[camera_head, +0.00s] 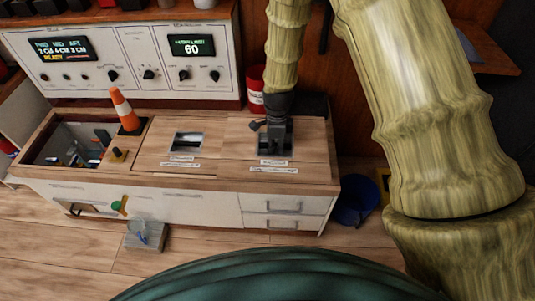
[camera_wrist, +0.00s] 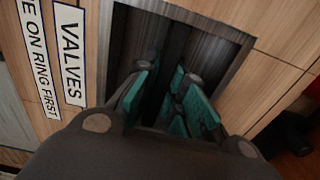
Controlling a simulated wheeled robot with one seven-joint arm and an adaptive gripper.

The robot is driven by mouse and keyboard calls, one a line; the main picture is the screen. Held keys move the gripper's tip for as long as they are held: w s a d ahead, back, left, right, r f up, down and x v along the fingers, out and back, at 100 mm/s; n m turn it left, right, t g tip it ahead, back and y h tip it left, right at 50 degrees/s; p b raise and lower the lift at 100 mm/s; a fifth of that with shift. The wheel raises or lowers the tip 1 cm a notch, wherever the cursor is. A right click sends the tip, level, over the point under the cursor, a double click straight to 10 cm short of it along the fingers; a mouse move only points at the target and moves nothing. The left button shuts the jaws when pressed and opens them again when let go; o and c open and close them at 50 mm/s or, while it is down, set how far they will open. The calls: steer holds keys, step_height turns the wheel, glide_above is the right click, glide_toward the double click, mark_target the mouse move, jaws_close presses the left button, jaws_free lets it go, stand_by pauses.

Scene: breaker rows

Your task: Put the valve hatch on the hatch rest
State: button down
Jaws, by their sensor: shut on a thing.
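The valve hatch (camera_head: 238,143) is a wooden panel at the right of the bench top, lying flat and level with the wood around it. My gripper (camera_head: 274,143) points down into the hatch's square recess. Its teal fingers (camera_wrist: 172,97) are shut on the dark handle bar (camera_wrist: 176,45) in the recess; the fingers partly hide the bar. I cannot pick out the hatch rest for certain in either view.
A second panel with a recessed handle (camera_head: 187,141) lies to the left. Beyond it are an orange-white cone (camera_head: 124,110) and an open compartment (camera_head: 48,137) with loose items. A control panel (camera_head: 130,62) stands behind. A blue bin (camera_head: 356,202) stands right of the bench.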

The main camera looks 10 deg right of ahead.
steer(key=shift+w+d, duration=0.4)
steer(key=shift+f+b, duration=0.5)
steer(key=shift+f, duration=1.2)
steer(key=shift+f, duration=0.1)
steer(key=c, duration=1.5)
jaws_free()
steer(key=shift+s, duration=0.1)
step_height(320, 180, up, 12)
steer(key=p, duration=0.2)
